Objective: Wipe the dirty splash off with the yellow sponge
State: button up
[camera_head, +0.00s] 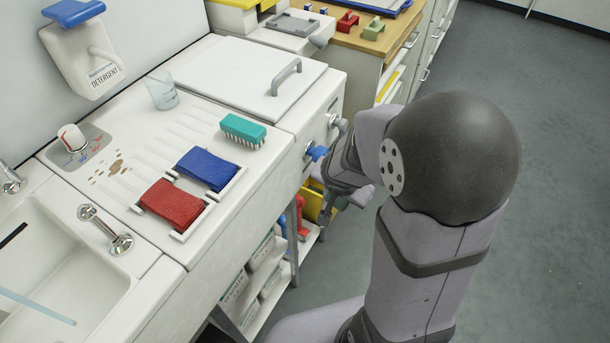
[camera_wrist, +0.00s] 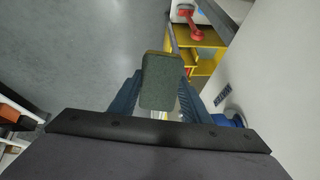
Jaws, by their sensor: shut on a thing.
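The dirty splash (camera_head: 112,168) is a cluster of brown spots on the white ribbed drainboard, left of the red and blue sponges. In the wrist view my gripper (camera_wrist: 160,90) is shut on a block with a dark green face and a thin yellowish-brown edge, which looks like the yellow sponge (camera_wrist: 161,82). In the head view my gripper (camera_head: 328,205) hangs beside the counter front, below the worktop and well right of the splash. The held block is not clearly seen there.
A red sponge (camera_head: 172,203) and a blue sponge (camera_head: 207,168) lie in white holders. A teal brush (camera_head: 242,130), a clear beaker (camera_head: 162,92) and a lidded unit (camera_head: 250,75) stand behind. A sink (camera_head: 60,250) is left. A blue knob (camera_head: 316,152) juts from the counter front.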

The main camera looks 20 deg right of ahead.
jog(key=shift+m, duration=0.6)
jog(key=d+r, duration=0.2)
jog(key=d, duration=0.1)
jog(key=shift+d+r, duration=0.15)
jog(key=shift+d, duration=0.1)
jog(key=w+a+r+g+p, duration=0.1)
jog(key=a+r+p, duration=0.5)
jog(key=r+p, duration=0.35)
jog(key=w+a+r+m+g+p, duration=0.1)
jog(key=w+a+r+p, duration=0.1)
jog(key=a+r+p, duration=0.55)
jog(key=w+a+r+p, duration=0.1)
jog(key=a+r+p, duration=0.2)
jog(key=r+p, duration=0.85)
jog(key=w+a+r+n+g+y+p, duration=0.1)
jog(key=w+a+n+y+p, duration=0.45)
jog(key=a+n, duration=0.95)
jog(key=a+r+n+g+h+p, duration=0.1)
jog(key=a+n+h+p, duration=0.1)
jog(key=a+n, duration=1.2)
jog(key=shift+a+g+h+p, duration=0.4)
jog(key=shift+a+p, duration=0.1)
jog(key=shift+p, duration=0.35)
jog(key=shift+f, duration=0.1)
